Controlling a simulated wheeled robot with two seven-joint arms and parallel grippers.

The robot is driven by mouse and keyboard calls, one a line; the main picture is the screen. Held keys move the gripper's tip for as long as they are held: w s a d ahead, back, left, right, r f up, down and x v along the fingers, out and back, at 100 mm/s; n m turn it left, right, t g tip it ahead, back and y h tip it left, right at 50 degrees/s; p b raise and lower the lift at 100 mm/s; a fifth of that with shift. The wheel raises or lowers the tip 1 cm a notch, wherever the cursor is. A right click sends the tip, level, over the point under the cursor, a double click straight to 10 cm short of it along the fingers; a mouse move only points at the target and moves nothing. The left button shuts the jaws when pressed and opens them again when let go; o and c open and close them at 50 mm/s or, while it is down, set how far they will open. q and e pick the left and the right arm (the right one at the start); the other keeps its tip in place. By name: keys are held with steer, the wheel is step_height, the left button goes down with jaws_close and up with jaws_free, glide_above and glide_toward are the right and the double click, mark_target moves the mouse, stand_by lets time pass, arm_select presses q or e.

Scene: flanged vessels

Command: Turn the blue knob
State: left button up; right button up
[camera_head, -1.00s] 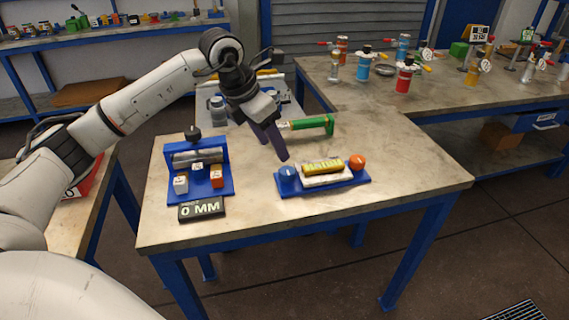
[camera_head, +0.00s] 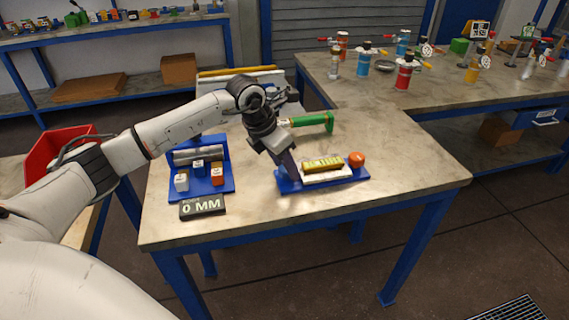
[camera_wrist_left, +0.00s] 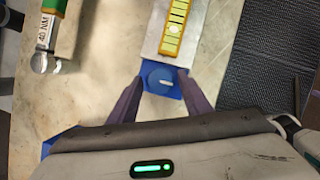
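The blue knob (camera_wrist_left: 161,81) with a white pointer mark shows in the left wrist view, at the near end of a blue base. In the head view my left gripper hides most of it. My left gripper (camera_head: 290,178) points down over the left end of the blue base (camera_head: 345,182). In the left wrist view its two fingers (camera_wrist_left: 159,84) are spread, one on each side of the knob. I cannot tell whether they touch it. A yellow level (camera_head: 323,164) lies on a white block along the base, with an orange knob (camera_head: 357,159) at the other end. My right gripper is not in view.
A blue fixture (camera_head: 206,189) with small blocks and a "0 MM" display (camera_head: 202,206) stands to the left. A green-handled tool (camera_head: 313,122) lies behind my gripper. The table's front right (camera_head: 415,180) is clear. Flanged vessels stand on the back bench (camera_head: 440,97).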

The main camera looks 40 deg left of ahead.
arm_select(q)
steer(key=c, duration=0.7)
steer(key=shift+c, duration=0.2)
steer(key=m+h+b, duration=0.1)
steer(key=m, duration=0.2)
steer(key=shift+a+b, duration=0.1)
steer(key=shift+b, duration=0.25)
steer(key=m, duration=0.1)
steer(key=m+g+h+b, duration=0.1)
steer(key=m, duration=0.1)
steer(key=shift+w+a+m, duration=0.1)
steer(key=shift+w+m, duration=0.05)
steer(key=shift+m, duration=0.15)
steer(key=m+g, duration=0.1)
steer(key=m, duration=0.1)
steer(key=m+g+b, duration=0.1)
steer(key=m, duration=0.1)
steer(key=m+h+b, duration=0.1)
steer(key=m, duration=0.2)
steer(key=shift+w+g, duration=0.25)
steer(key=shift+g, duration=0.15)
steer(key=shift+m+b, duration=0.35)
steer(key=shift+m, duration=0.15)
steer(key=shift+g, duration=0.3)
